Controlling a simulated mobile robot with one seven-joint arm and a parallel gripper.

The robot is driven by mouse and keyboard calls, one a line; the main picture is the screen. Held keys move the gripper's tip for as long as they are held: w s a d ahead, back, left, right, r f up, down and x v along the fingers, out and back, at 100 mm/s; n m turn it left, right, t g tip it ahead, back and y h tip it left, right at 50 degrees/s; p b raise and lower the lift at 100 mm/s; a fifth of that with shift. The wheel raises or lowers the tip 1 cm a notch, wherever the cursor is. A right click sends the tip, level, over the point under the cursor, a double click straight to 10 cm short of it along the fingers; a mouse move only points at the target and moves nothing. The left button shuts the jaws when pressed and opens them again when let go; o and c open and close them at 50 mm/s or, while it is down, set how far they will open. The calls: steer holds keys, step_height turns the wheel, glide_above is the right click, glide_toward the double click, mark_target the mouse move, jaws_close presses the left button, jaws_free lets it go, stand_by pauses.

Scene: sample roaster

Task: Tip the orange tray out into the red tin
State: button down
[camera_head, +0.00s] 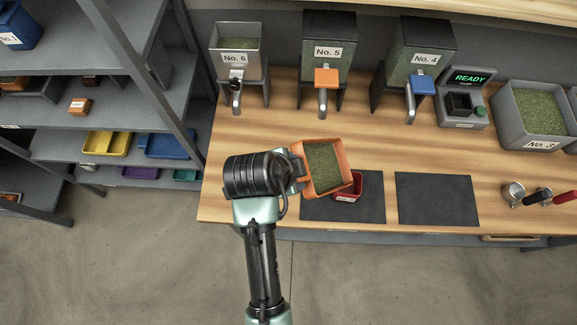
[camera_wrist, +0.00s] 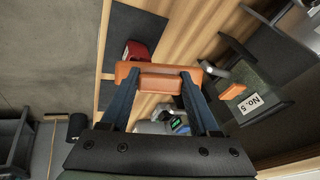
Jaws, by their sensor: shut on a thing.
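The orange tray (camera_head: 336,183) holds green granular beans and is held above the left dark mat, tilted slightly in the body camera view. My gripper (camera_head: 296,172) is shut on the tray's left side. In the wrist view my gripper (camera_wrist: 159,84) has its two fingers at the orange tray's handle (camera_wrist: 160,82), with the tray's orange wall behind it. The red tin (camera_head: 346,189) stands on the left mat, partly hidden under the tray's right front corner. The red tin also shows in the wrist view (camera_wrist: 136,50), beyond the tray. The tin's inside is mostly hidden.
The left dark mat (camera_head: 365,211) and an empty right mat (camera_head: 437,199) lie on the wooden counter. Dispensers No. 6 (camera_head: 235,58), No. 5 (camera_head: 328,50) and No. 4 (camera_head: 425,58) stand behind. Scoops (camera_head: 540,196) lie at right. A shelf rack (camera_head: 150,105) is at left.

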steer(key=w+d+r+m+y+b, duration=0.1)
steer(key=d+y, duration=0.5)
steer(key=d, duration=0.7)
steer(key=w+d+m+y+b, duration=0.1)
steer(key=d+y+b, duration=0.2)
steer(key=d, duration=0.9)
steer(key=shift+w+d+r+m+g+y+b, duration=0.3)
steer(key=shift+d+r+y+b, duration=0.1)
steer(key=shift+y, duration=1.5)
stand_by(1.0)
step_height(320, 180, up, 3)
steer(key=p, duration=0.3)
steer(key=shift+w+a, duration=0.1)
